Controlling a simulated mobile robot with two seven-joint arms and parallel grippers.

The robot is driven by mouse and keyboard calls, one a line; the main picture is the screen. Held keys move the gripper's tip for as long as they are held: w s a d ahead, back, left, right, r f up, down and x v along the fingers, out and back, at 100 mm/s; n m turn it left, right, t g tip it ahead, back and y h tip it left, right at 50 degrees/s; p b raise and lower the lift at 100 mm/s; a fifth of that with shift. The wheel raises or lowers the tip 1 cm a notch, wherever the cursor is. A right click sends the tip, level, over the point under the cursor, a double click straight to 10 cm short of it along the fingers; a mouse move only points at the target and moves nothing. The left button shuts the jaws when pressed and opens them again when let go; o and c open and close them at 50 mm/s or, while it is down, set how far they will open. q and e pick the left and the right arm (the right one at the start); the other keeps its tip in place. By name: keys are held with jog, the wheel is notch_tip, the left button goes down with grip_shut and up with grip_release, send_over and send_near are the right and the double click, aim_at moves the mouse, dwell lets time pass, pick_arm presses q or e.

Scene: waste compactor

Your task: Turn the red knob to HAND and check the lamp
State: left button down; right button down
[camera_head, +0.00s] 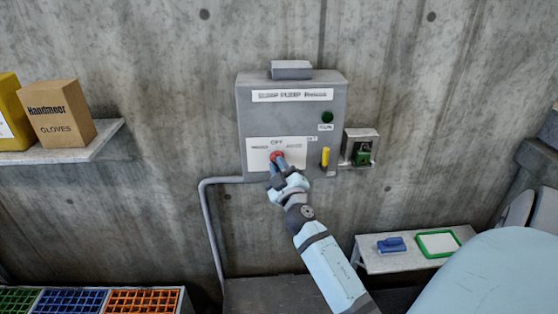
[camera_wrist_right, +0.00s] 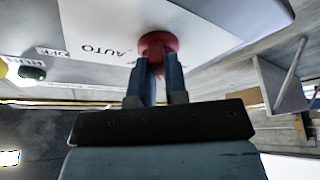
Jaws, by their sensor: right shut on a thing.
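The red knob (camera_head: 277,156) sits on a white label plate (camera_head: 258,146) low on a grey control box (camera_head: 257,111) on the wall. Which way the knob points is hidden. The lamp (camera_head: 327,117) is dark green and looks unlit, above a RUN label; it also shows in the wrist view (camera_wrist_right: 32,73). My left gripper is out of view.
A yellow handle (camera_head: 325,157) sticks out right of the knob. A small box with a green padlock (camera_head: 362,155) is beside the control box. A shelf with a gloves carton (camera_head: 60,116) is at left. A small shelf (camera_head: 405,262) holds a blue item and a green-framed tray.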

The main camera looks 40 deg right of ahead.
jog(key=shift+r+n+p, duration=0.3)
jog(key=shift+n+p, duration=0.15)
jog(key=shift+n, duration=0.25)
jog(key=shift+d, duration=0.1)
jog(key=c, duration=1.1)
grip_release()
jog(key=shift+s, duration=0.1)
jog(key=shift+c, duration=0.2)
jog(key=shift+f, duration=0.1)
jog(key=shift+w+f+y, duration=0.2)
jog(key=shift+y, duration=0.2)
